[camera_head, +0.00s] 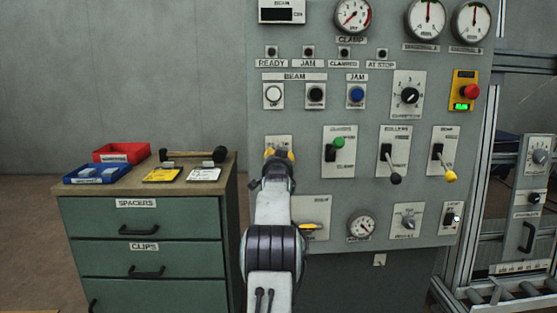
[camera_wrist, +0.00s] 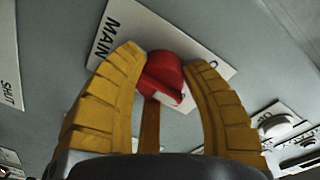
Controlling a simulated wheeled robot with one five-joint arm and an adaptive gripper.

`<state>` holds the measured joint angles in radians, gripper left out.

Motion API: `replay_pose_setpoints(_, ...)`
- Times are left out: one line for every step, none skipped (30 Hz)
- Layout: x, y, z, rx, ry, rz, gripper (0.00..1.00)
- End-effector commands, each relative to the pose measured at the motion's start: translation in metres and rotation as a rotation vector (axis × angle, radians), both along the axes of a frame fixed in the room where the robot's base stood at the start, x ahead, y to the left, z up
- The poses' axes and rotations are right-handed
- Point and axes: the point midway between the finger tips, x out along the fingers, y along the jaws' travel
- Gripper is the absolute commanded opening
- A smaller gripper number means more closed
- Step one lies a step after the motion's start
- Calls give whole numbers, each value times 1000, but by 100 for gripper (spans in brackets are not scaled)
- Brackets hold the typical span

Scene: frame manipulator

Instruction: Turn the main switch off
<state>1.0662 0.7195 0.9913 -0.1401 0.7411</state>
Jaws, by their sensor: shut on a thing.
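The main switch is a red rotary knob (camera_wrist: 164,76) on a white plate marked MAIN (camera_wrist: 120,35) in the wrist view. My gripper (camera_wrist: 165,60) has its two yellow fingers around the knob, one on each side, and is shut on it. The knob covers part of the plate's lettering, and I cannot read its setting. In the head view my gripper (camera_head: 279,154) is at the left part of the grey control panel (camera_head: 300,176). It hides the knob there, and only the top of the plate (camera_head: 279,140) shows above it.
A lever with a green knob (camera_head: 338,143) is just right of my gripper, with two more levers beyond. A yellow handle (camera_head: 314,227) sits below right. A green drawer cabinet (camera_head: 140,212) stands left, with red (camera_head: 121,153) and blue (camera_head: 97,174) trays on top.

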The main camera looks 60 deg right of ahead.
Motion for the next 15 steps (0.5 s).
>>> replay_pose_setpoints(1, 1, 0, 1, 0, 2, 19)
replay_pose_setpoints(1, 1, 0, 1, 0, 2, 16)
replay_pose_setpoints(1, 1, 0, 1, 0, 2, 13)
replay_pose_setpoints(1, 1, 0, 1, 0, 2, 10)
replay_pose_setpoints(2, 1, 0, 1, 0, 2, 9)
replay_pose_setpoints(2, 1, 0, 0, 1, 3, 9)
replay_pose_setpoints(2, 1, 0, -3, 5, 3, 9)
replay_pose_setpoints(2, 1, 0, -7, 11, 2, 9)
replay_pose_setpoints(2, 1, 0, -17, 28, 3, 9)
replay_pose_setpoints(2, 1, 0, -27, 45, 2, 9)
replay_pose_setpoints(2, 1, 0, -40, 65, 3, 9)
replay_pose_setpoints(2, 1, 0, -60, 96, 2, 9)
replay_pose_setpoints(2, 1, 0, -77, 121, 2, 9)
replay_pose_setpoints(2, 1, 0, -93, 146, 3, 9)
replay_pose_setpoints(2, 1, 0, -114, 179, 2, 8)
